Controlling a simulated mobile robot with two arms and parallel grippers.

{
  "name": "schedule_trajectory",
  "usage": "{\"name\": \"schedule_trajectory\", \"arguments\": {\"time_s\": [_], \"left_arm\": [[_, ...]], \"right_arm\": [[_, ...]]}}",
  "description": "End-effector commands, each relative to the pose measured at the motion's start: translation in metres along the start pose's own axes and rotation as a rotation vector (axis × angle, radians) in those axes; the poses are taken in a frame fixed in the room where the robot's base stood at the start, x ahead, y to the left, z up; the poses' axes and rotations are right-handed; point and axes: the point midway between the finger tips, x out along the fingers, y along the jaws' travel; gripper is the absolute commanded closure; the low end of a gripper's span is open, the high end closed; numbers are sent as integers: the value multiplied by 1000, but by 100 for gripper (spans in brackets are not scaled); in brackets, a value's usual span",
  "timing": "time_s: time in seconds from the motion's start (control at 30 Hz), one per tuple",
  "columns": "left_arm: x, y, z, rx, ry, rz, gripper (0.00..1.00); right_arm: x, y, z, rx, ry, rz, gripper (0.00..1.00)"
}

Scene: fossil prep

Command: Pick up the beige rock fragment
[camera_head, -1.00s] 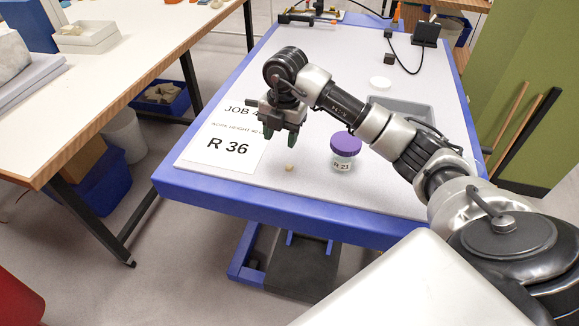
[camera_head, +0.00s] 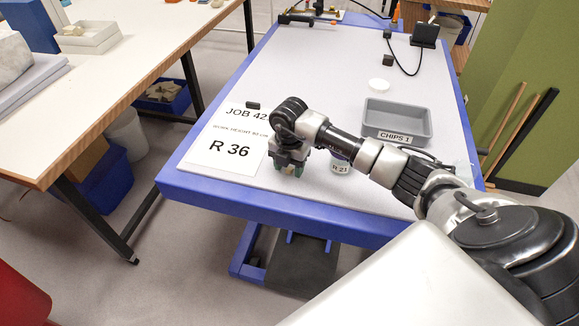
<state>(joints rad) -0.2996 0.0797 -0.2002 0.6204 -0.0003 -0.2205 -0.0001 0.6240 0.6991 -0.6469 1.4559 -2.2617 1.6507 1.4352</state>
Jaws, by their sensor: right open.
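The beige rock fragment does not show now; my right gripper covers the spot near the table's front edge where it lay. My right gripper (camera_head: 288,169) is open and points down low over that spot. Whether the fragment lies between its fingers cannot be seen. My left gripper is not in view.
A jar labelled R 21 (camera_head: 340,168) stands just right of the gripper, its lid mostly hidden by my arm. A grey CHIPS 1 tray (camera_head: 425,128) and a white disc (camera_head: 379,85) lie farther back. A printed R 36 sheet (camera_head: 228,150) lies left. The table's middle (camera_head: 310,75) is clear.

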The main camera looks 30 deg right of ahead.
Motion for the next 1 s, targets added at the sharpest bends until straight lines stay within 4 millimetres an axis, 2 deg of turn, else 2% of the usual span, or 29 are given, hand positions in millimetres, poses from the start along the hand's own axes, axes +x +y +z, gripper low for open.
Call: {"name": "schedule_trajectory", "arguments": {"time_s": [0.2,0.5,0.53,0.83,1.0], "left_arm": [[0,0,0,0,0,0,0],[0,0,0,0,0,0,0],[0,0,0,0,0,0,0],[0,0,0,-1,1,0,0],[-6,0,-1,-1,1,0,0]], "right_arm": [[1,0,0,0,0,0,52],[0,0,0,0,0,1,98],[0,0,0,0,0,1,100],[0,0,0,0,0,1,100],[-7,0,0,0,0,1,100]]}}
